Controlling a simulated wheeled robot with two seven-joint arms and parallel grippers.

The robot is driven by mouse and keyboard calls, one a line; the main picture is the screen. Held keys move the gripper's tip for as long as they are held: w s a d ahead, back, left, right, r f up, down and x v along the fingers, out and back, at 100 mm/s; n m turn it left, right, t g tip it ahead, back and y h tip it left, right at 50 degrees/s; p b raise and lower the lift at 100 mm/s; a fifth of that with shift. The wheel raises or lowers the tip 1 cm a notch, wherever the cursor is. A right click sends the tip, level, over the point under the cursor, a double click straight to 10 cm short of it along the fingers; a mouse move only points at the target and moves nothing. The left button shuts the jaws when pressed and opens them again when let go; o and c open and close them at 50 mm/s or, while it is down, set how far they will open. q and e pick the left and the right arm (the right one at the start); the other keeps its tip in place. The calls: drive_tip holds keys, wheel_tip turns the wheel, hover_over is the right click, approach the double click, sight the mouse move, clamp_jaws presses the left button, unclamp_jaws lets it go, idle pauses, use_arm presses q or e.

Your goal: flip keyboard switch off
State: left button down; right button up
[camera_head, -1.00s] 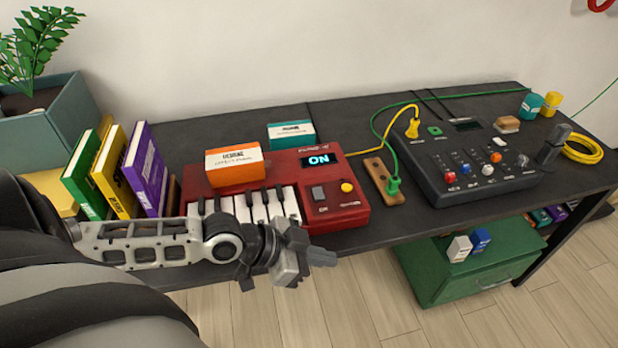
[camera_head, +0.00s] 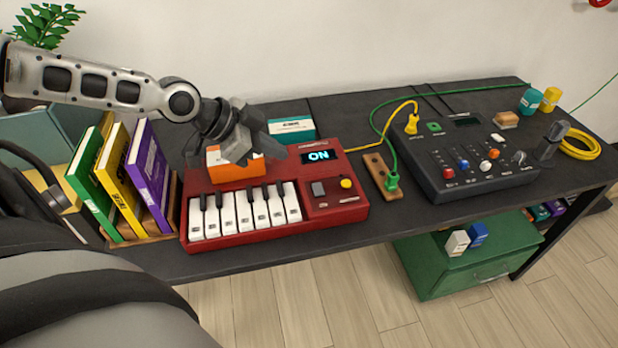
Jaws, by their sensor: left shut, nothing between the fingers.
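The red keyboard (camera_head: 250,236) sits on the dark table, its display (camera_head: 318,155) reading "ON". A grey switch (camera_head: 318,189) and a round yellow knob (camera_head: 346,184) are on the right part of its panel. My left gripper (camera_head: 262,150) is shut and empty. It is over the back of the keyboard, in front of the orange box (camera_head: 232,173), hiding that box's upper part. It is up and to the left of the switch. I cannot tell whether it touches the box. My right gripper is not in view.
A teal box (camera_head: 292,130) stands behind the keyboard. Upright books (camera_head: 125,180) are at its left. A wooden block with a green plug (camera_head: 378,172) and a dark mixer (camera_head: 470,165) are to its right. The table's front strip is clear.

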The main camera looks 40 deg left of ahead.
use_arm(q)
drive_tip(key=f, duration=0.1)
drive_tip(key=b, duration=0.4)
hover_over(322, 185)
drive_tip(key=s+a, duration=0.2)
drive_tip(key=s, duration=0.1)
drive_tip(key=f, duration=0.5)
drive_tip(key=shift+d+f, duration=0.2)
drive_tip(key=f, duration=0.3)
drive_tip(key=shift+w+f, duration=0.25)
drive_tip(key=shift+a+f, duration=0.1)
drive_tip(key=shift+f, duration=0.45)
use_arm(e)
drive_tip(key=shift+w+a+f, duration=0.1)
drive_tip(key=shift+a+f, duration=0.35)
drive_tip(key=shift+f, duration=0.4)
